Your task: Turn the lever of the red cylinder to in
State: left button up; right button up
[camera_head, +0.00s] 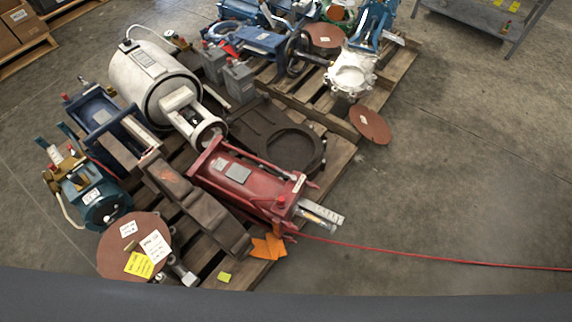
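The red cylinder (240,180) lies tilted on a wooden pallet near the middle of the head view, with its rods running along its sides. A small bright red cap (281,200) sits near its lower right end. A silver, flat, bar-like part (320,212) sticks out past that end toward the right. I cannot tell whether this part is the lever, and no in or out marking is readable. Neither of my grippers shows in the view.
A white cylinder (153,78), a blue unit (100,115) and a brown disc (118,258) crowd the pallet. A white valve (350,77) sits on the pallet behind. A red cord (440,258) crosses the floor. The concrete floor (460,170) at right is otherwise clear.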

aim_at(293, 178)
jog(key=i+l, duration=0.15)
jog(key=l, duration=0.2)
jog(key=i+l, duration=0.2)
jog(key=l, duration=0.2)
jog(key=i+l, duration=0.15)
jog(key=l, duration=0.2)
jog(key=i+l, duration=0.2)
jog(key=l, duration=0.2)
jog(key=u, duration=1.75)
